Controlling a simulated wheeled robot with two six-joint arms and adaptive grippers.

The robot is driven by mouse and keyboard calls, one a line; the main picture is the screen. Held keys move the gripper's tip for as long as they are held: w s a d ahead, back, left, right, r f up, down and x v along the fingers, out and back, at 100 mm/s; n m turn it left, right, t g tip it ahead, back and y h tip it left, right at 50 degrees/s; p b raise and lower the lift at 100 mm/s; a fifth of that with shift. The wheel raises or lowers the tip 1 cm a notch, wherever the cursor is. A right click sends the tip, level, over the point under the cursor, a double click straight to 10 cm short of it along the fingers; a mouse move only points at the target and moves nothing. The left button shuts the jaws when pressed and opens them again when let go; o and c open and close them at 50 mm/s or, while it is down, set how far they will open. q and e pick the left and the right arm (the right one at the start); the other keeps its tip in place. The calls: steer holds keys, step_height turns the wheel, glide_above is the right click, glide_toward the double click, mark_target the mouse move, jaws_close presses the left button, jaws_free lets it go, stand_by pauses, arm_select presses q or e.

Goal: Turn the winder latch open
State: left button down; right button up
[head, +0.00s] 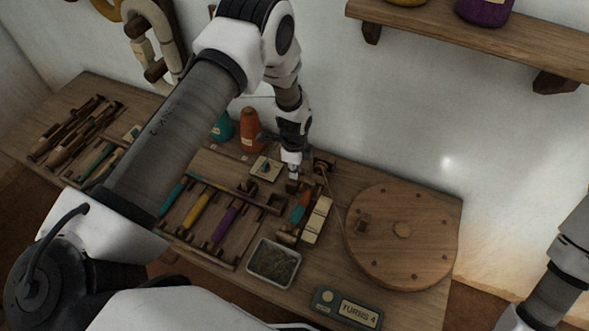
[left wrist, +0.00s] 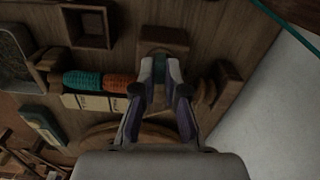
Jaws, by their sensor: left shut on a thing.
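My left gripper (head: 292,179) reaches down from above to the winder, at the back of the bench and left of the large wheel. In the left wrist view its two fingers (left wrist: 160,72) are closed around a small dark greenish piece, apparently the winder latch (left wrist: 160,65), in front of a wooden block (left wrist: 163,38). The fingers mostly cover the latch, and its angle cannot be told. The winder's bobbin with teal and orange thread (left wrist: 102,81) lies beside them; it also shows in the head view (head: 301,207). My right gripper is out of view.
The round wooden wheel (head: 425,220) stands to the right. In front are a tray of grey-green material (head: 251,270) and a "TURNS 4" box (head: 358,313). A bobbin rack (head: 222,258) lies left. Teal and orange cones (head: 250,131) stand behind. A shelf (head: 480,38) overhangs the back right.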

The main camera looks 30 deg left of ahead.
arm_select(q)
steer(key=n, duration=0.2)
steer(key=n+b, duration=0.1)
steer(key=shift+s+f+n, duration=0.1)
steer(key=shift+f+n, duration=0.1)
steer(key=shift+n, duration=0.2)
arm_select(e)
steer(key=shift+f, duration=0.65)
arm_select(q)
steer(key=n, duration=0.4)
steer(key=shift+n+b, duration=0.3)
steer(key=shift+b, duration=0.1)
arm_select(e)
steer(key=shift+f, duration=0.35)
arm_select(q)
steer(key=n, duration=0.4)
steer(key=shift+s+n, duration=0.1)
steer(key=shift+n, duration=0.2)
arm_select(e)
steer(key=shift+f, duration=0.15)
arm_select(q)
steer(key=shift+n, duration=2)
steer(key=c, duration=1.2)
jaws_free()
steer(key=shift+r, duration=0.1)
